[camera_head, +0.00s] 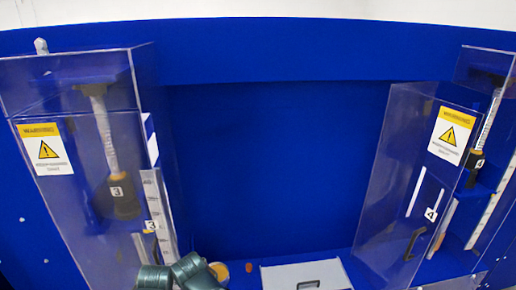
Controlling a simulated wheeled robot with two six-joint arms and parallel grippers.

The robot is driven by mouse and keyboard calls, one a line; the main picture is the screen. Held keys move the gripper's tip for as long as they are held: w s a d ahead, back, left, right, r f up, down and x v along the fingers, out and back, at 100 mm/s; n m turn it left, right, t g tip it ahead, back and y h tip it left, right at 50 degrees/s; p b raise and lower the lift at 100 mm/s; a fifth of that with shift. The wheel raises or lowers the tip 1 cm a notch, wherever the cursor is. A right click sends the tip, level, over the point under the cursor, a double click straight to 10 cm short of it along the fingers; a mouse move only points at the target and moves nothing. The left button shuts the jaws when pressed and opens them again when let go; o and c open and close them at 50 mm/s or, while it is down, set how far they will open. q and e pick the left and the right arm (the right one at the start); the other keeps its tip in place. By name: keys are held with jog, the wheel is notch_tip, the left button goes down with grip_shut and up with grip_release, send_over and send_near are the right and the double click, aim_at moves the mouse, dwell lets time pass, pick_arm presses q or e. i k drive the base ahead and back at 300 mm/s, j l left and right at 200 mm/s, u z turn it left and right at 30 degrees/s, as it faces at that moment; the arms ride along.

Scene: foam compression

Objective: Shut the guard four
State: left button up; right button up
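Guard four (388,185) is a clear panel at the right, with a yellow-and-white warning label and a dark handle (412,245) low on it. The panel reaches out to the left of the right-hand station (487,62) and looks swung open; how wide is hard to tell. A plate marked 4 shows near the handle, and another 4 is on the dark, yellow-banded part inside the station. Dark green links of my arm (190,267) show at the bottom, left of centre. No gripper fingers show, and nothing of mine touches the guard.
A clear guard (75,200) marked 3 stands at the left, around a similar station. A grey case (305,275) with a handle sits at the bottom centre. A small orange-brown object (248,267) lies beside it. The blue back wall between the stations is bare.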

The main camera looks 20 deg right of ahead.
aim_at(452, 131)
jog(key=z, duration=1.9)
